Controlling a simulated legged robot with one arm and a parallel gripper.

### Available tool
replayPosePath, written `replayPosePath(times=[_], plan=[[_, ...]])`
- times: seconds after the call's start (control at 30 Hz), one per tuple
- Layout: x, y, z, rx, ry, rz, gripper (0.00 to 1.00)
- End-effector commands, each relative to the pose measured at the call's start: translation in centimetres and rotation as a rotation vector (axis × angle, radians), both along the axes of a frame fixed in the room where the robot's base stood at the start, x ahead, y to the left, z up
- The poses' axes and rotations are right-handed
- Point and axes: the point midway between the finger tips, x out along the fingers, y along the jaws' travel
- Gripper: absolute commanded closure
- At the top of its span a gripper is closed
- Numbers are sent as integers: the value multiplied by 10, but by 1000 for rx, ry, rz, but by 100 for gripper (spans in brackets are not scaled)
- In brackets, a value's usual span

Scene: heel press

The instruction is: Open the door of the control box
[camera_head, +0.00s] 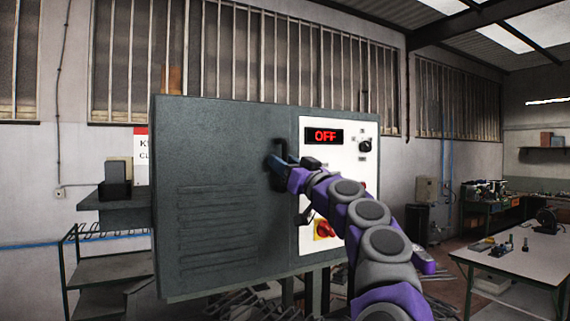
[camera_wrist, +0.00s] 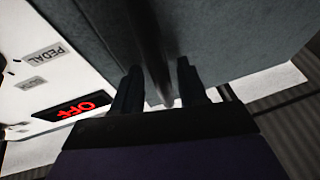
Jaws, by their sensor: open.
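The control box has a large dark grey door (camera_head: 215,150) with louvre slots, and it looks closed. A white panel (camera_head: 312,165) sits at its right with a red OFF display (camera_head: 324,136). My gripper (camera_head: 279,165) is at the door's right edge and hides most of the handle. In the wrist view my gripper (camera_wrist: 158,76) has its two dark fingers apart. A dark bar, seemingly the door handle (camera_wrist: 148,40), runs between them. I cannot tell whether either finger touches it. The OFF display (camera_wrist: 78,107) also shows there, upside down.
A dark knob (camera_head: 365,146) and a red and yellow switch (camera_head: 323,230) are on the white panel, partly near my arm. A metal shelf stand (camera_head: 110,270) is close at the box's left. A worktable (camera_head: 520,255) stands at the right.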

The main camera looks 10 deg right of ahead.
Motion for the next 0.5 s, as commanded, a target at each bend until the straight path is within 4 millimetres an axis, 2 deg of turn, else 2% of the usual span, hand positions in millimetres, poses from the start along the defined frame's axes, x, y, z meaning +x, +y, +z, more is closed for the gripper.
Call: replayPosePath(times=[0.07, 0.43, 0.5], plan=[[-1, 1, 1, 0, -1, 1, 64], [-2, 0, 2, 1, -2, 0, 99], [-2, 1, 2, 1, -2, 1, 100]])
